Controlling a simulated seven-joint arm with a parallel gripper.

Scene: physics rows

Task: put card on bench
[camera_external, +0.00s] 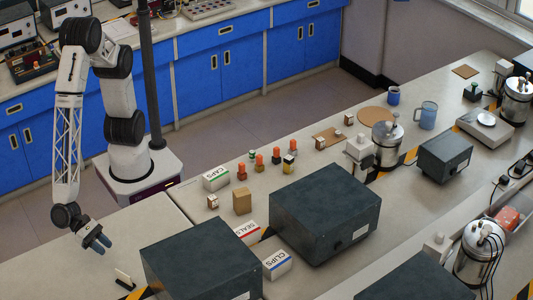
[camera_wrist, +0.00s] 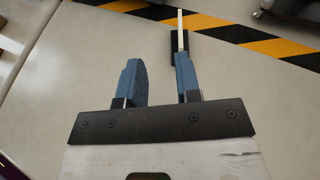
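A thin white card (camera_external: 122,275) stands on edge in a small black holder (camera_external: 125,285) on the bench (camera_external: 160,215), at the lower left of the external view. In the wrist view the card (camera_wrist: 180,32) shows as a narrow pale strip, with the black holder (camera_wrist: 175,50) around its foot. My gripper (camera_external: 101,243) is open and empty, a short way up and left of the card in the external view. In the wrist view my gripper (camera_wrist: 160,75) has its fingers apart, and the card lies beyond the right fingertip, not between the fingers.
Yellow-black tape (camera_wrist: 235,33) runs across the bench beyond the card. A dark box (camera_external: 200,262) stands right of the card, with another (camera_external: 325,210) farther on. Small boxes such as the CAPS box (camera_external: 216,179) stand behind. The bench left of the tape is clear.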

